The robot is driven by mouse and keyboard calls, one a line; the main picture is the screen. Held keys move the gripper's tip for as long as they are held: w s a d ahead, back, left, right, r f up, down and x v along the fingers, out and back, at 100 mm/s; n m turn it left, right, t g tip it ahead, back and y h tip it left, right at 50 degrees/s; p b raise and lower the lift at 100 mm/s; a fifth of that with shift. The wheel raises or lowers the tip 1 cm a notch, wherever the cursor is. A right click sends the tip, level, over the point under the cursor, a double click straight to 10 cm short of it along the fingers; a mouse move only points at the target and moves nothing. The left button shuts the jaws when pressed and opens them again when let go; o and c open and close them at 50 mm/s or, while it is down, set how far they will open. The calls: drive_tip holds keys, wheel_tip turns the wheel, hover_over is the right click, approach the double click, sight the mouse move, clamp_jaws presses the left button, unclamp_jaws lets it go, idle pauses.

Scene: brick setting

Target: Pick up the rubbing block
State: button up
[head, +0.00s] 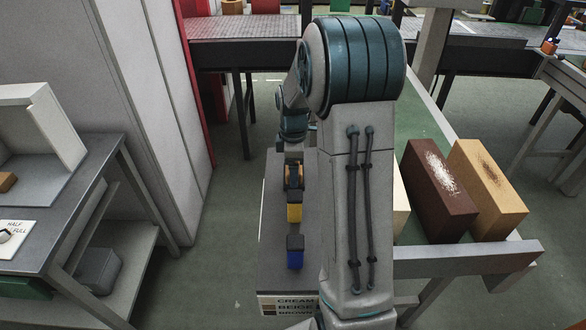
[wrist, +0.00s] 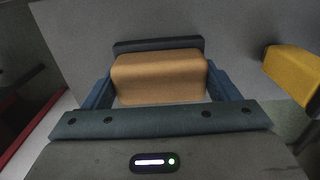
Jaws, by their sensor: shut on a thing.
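A tan rubbing block (wrist: 160,76) with a dark grey strip along its far side sits between the two blue fingers of my gripper (wrist: 159,88) in the wrist view. The fingers are shut on its left and right sides. Whether the block touches the bench is not clear.
A yellow block (head: 294,210) and a blue block (head: 295,256) stand nearer on the same bench; the yellow one also shows in the wrist view (wrist: 292,73). Brown (head: 437,195) and tan (head: 490,190) large bricks stand at right. A grey side table (head: 75,185) is at left.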

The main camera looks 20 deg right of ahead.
wheel_tip(320, 180, up, 18)
drive_tip(key=p, duration=0.1)
idle(0.5)
drive_tip(key=o, duration=0.4)
drive_tip(key=shift+c, duration=0.2)
drive_tip(key=shift+a, duration=0.1)
